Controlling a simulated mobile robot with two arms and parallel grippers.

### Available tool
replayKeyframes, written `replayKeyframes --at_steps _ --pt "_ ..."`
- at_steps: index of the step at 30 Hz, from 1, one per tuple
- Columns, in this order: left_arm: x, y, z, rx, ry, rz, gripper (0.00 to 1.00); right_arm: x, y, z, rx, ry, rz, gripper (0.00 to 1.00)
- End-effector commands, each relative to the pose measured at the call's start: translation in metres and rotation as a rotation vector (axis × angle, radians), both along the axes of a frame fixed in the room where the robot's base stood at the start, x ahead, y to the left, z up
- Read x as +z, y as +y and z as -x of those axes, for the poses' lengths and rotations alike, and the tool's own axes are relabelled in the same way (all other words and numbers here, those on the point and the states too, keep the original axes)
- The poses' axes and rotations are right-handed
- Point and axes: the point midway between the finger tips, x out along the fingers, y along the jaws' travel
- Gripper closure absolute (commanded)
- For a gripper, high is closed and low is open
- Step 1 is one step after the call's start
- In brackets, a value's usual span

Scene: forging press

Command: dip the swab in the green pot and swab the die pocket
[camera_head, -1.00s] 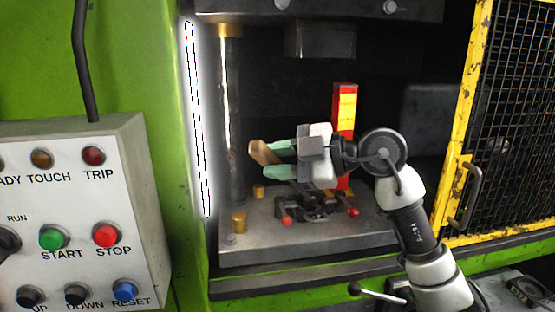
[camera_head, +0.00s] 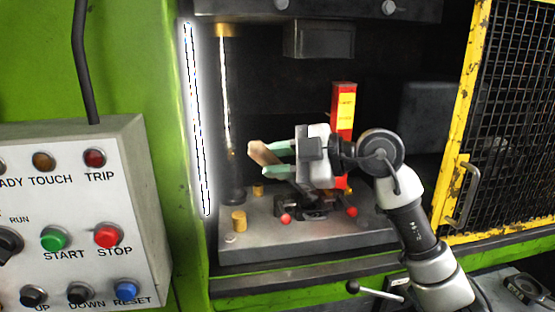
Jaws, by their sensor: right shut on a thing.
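My right gripper (camera_head: 276,160) reaches into the press from the right, with pale green fingertips shut on the swab's brown wooden handle (camera_head: 262,152). The handle's end sticks out left of the fingers. A dark shaft slants down to the right below the gripper toward the die (camera_head: 318,213) on the grey bed. The swab's head is hard to make out against the dark die, so I cannot tell whether it touches the pocket. The pocket is mostly hidden. The green pot and my left gripper are not in view.
A red and yellow post (camera_head: 344,105) stands behind the gripper. The upper ram block (camera_head: 319,39) hangs above. A steel column (camera_head: 229,120) stands left, and a yellow mesh guard (camera_head: 507,120) right. The control panel (camera_head: 75,210) is at the left front.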

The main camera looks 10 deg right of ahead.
Motion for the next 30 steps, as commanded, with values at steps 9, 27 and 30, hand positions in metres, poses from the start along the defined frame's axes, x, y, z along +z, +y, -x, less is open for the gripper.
replayKeyframes --at_steps 9,27,30 --pt "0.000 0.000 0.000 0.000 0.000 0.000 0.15 -0.001 0.000 0.000 -0.001 0.002 0.001 1.00" --pt "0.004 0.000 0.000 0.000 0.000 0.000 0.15 0.001 -0.001 0.012 -0.001 0.002 0.001 1.00" --pt "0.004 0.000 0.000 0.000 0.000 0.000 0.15 0.001 0.000 0.011 0.000 0.001 0.001 1.00"
